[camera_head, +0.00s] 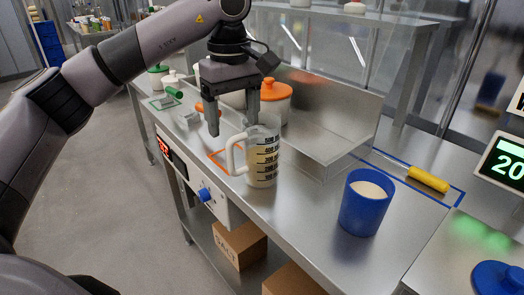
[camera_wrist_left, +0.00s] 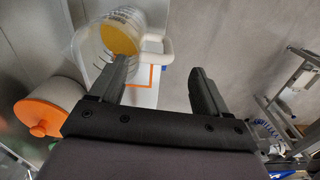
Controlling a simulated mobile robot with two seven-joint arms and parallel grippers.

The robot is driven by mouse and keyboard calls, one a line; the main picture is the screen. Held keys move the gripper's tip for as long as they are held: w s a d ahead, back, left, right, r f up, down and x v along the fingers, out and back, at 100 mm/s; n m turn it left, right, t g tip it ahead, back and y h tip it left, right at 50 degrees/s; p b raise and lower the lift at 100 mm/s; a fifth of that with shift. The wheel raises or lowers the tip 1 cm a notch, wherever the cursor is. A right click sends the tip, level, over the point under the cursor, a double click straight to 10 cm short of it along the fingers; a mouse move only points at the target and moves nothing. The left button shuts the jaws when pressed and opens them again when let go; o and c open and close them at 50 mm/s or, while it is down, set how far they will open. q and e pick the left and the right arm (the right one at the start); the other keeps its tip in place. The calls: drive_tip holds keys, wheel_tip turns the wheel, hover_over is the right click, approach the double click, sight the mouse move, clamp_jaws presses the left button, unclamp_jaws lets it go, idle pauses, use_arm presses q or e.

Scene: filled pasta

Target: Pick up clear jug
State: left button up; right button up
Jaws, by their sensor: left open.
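The clear jug (camera_head: 263,158) stands upright on the steel counter, with black measuring marks, pale yellowish contents and a white handle (camera_head: 237,155) on its left side. My left gripper (camera_head: 232,127) is open and points down at the jug's rim and handle. One finger overlaps the rim, and the other hangs outside, left of the handle. I cannot tell whether the near finger dips inside the rim. In the left wrist view, the jug (camera_wrist_left: 92,45) is at upper left, with its handle (camera_wrist_left: 160,47) seen between the open fingers (camera_wrist_left: 163,68). My right gripper is out of view.
A blue cup (camera_head: 363,205) with pale contents stands to the right. A yellow-handled tool (camera_head: 428,179) lies behind it. An orange-lidded container (camera_head: 275,92) stands behind the jug, beside a raised steel tray (camera_head: 335,112). Front counter space between jug and cup is clear.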

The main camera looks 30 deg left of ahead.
sight(253, 155)
use_arm(q)
drive_tip(key=shift+s+f, duration=0.15)
drive_tip(key=shift+f, duration=0.2)
wheel_tip(253, 155, down, 6)
drive_tip(key=shift+f+p, duration=0.1)
drive_tip(key=shift+p, duration=0.2)
drive_tip(key=shift+c, duration=0.3)
drive_tip(key=shift+w, duration=0.2)
drive_tip(key=c, duration=1.3)
drive_tip(key=shift+c, duration=0.2)
